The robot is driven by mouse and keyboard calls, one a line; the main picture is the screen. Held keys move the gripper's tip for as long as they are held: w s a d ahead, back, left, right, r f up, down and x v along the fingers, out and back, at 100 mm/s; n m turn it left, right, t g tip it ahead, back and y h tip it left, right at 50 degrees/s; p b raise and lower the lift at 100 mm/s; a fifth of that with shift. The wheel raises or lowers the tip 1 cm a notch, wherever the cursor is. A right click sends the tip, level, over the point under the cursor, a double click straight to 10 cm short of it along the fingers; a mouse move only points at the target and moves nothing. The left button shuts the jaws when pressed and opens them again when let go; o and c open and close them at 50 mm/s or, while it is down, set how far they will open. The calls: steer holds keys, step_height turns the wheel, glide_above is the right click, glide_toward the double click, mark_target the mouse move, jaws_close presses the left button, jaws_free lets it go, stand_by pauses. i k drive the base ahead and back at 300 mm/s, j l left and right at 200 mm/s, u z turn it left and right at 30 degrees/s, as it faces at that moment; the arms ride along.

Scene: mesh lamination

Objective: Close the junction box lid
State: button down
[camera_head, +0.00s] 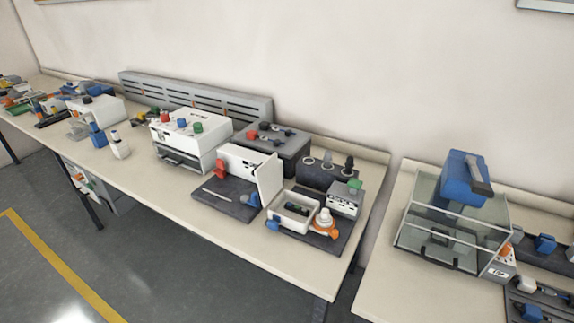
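The junction box (273,214) is a small, light-coloured open box on a dark mat near the front right of the long table. Dark parts show inside it. A white upright panel (270,181), which looks like its lid, stands at the box's left edge, so the box is open at the top. I cannot make out the hinge. My gripper and arm are not in view.
A white-and-orange knob-like part (324,218) sits right of the box, with a grey device (345,200) behind. A dark mat (228,203) lies left. A white machine (187,137) stands farther left. A second table (392,262) carries a clear case (452,235).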

mark_target(267, 174)
steer(key=i+j+z, duration=0.15)
steer(key=j+z, duration=0.15)
steer(key=z, duration=0.15)
steer(key=j+z, duration=0.3)
steer(key=z, duration=0.2)
steer(key=j+z, duration=0.3)
steer(key=j, duration=0.95)
steer(key=j+z, duration=0.3)
steer(key=j, duration=0.95)
steer(key=k+j, duration=0.1)
steer(key=j, duration=1.1)
steer(key=k+j, duration=0.15)
steer(key=j, duration=0.45)
steer(key=k+j+z, duration=0.1)
steer(key=k+j, duration=0.6)
steer(key=j, duration=0.15)
steer(key=i+l, duration=0.3)
steer(key=i, duration=0.15)
